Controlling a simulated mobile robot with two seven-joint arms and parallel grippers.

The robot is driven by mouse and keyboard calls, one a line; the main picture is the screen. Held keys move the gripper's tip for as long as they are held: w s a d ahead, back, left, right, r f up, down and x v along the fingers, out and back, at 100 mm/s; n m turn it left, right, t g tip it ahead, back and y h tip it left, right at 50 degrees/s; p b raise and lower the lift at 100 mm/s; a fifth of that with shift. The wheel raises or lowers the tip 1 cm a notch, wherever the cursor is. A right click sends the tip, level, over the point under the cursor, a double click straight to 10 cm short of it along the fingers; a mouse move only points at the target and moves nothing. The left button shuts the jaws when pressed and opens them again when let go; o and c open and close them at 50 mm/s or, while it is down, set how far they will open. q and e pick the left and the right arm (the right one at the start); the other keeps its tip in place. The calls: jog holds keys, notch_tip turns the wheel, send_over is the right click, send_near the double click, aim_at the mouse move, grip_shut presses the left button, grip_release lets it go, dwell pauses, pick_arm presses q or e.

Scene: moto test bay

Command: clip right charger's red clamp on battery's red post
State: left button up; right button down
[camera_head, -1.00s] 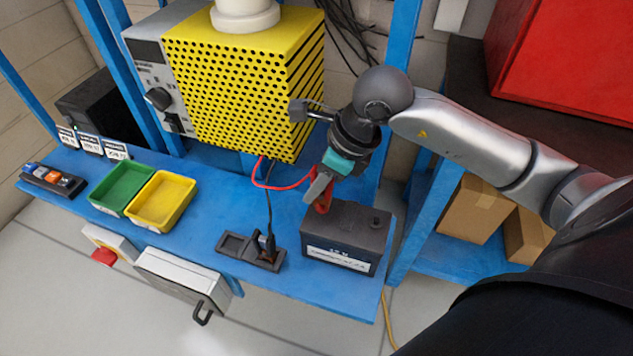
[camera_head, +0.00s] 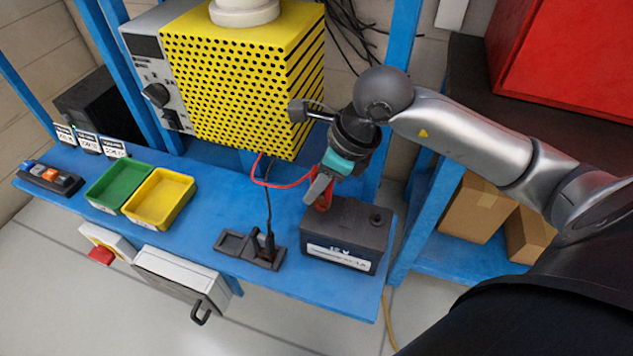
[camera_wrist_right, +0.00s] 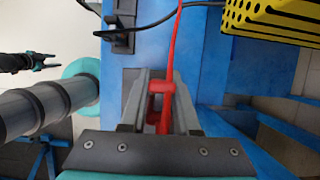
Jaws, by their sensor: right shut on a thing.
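The black battery (camera_head: 343,236) stands at the right end of the blue bench. One dark post (camera_head: 376,219) shows on its right top. My right gripper (camera_head: 321,190) is over the battery's left top corner, shut on the red clamp (camera_head: 324,203), which points down. The clamp is at or just above the battery top; I cannot tell if it touches a post, and the red post is hidden. In the right wrist view the red clamp (camera_wrist_right: 160,103) sits between the fingers. My left gripper (camera_wrist_right: 45,61) shows small at the left there, its fingers apart.
A red cable (camera_head: 268,184) runs from beneath the yellow perforated charger (camera_head: 240,80) to the clamp. A black clamp (camera_head: 266,243) rests in a dark holder (camera_head: 235,245) left of the battery. Green (camera_head: 118,184) and yellow (camera_head: 160,198) bins stand farther left.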

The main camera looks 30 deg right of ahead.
jog(key=c, duration=0.6)
grip_release()
jog(key=shift+f, duration=0.1)
jog(key=shift+o, duration=0.2)
jog(key=p+v, duration=0.1)
jog(key=v, duration=1.4)
jog(key=shift+s+d, duration=0.1)
